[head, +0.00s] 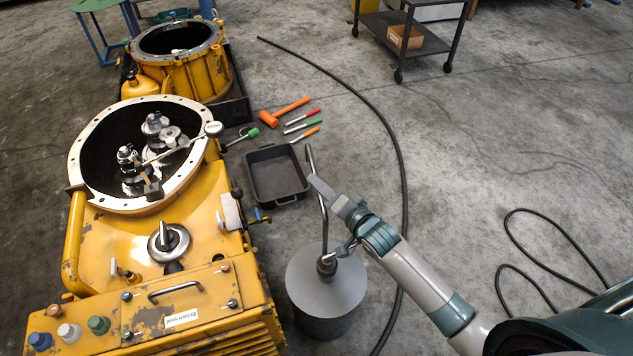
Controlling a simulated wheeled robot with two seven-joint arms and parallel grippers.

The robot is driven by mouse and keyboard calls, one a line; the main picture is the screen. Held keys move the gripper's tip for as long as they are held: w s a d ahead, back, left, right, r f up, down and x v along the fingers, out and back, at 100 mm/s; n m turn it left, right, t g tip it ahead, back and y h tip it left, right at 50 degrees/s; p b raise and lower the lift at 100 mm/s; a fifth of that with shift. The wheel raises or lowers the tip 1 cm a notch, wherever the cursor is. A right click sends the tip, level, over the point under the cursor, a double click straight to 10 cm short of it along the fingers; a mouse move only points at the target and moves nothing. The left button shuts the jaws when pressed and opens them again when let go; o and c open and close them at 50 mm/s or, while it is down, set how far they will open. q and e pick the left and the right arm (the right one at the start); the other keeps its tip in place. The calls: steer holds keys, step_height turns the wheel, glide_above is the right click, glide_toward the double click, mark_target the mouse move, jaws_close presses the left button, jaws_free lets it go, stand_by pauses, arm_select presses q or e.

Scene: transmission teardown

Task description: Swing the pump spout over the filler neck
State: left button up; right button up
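The pump is a grey drum (326,290) with a round lid, standing on the floor to the right of the yellow transmission housing (200,215). Its thin curved metal spout (324,222) rises from the lid and hooks over at the top. A round metal neck with a dark opening (168,241), which looks like the filler neck, sits on top of the housing, left of the spout. My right gripper (322,188) is at the upper part of the spout, its fingers crossing the pipe. The view is edge-on, so I cannot tell whether they grip it. My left gripper is not in view.
A black hose (402,190) curves along the floor. A cart (430,42) stands at the back.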

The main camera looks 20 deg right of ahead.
steer(key=shift+x, duration=1.35)
